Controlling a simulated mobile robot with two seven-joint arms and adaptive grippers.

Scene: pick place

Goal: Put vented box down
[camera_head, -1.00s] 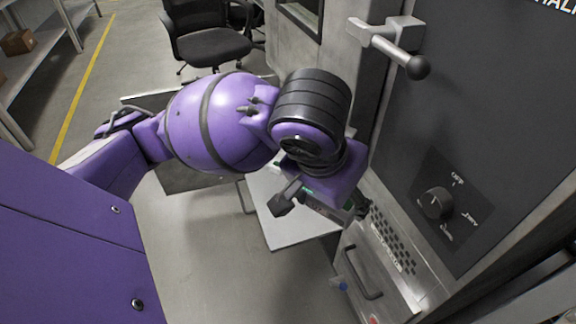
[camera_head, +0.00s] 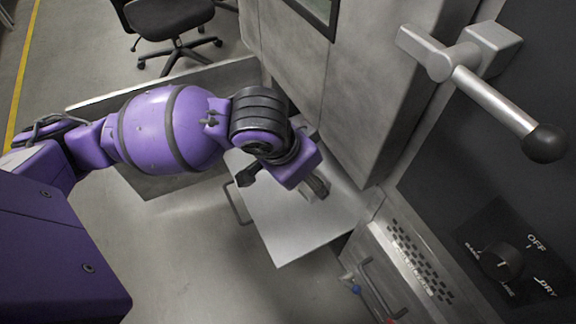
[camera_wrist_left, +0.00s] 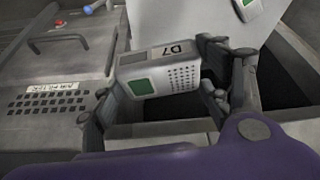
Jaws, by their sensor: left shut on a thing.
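The vented box is a small light-grey case (camera_wrist_left: 172,76) with a green square, a grid of vent holes and a "D7" label, in the middle of the left wrist view. My left gripper (camera_wrist_left: 158,88) is shut on it, with a dark finger at each side. In the head view, my left gripper (camera_head: 282,183) is over the pale work surface (camera_head: 290,238), and my wrist mostly hides the box. I cannot tell whether the box touches anything below. My right gripper is not in view.
A second box with a green square (camera_wrist_left: 247,9) lies on the pale surface in the wrist view. The grey machine with a lever handle (camera_head: 490,95) and a knob (camera_head: 501,261) stands at right. A vented panel (camera_head: 420,262) is beside the surface. An office chair (camera_head: 172,28) stands behind.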

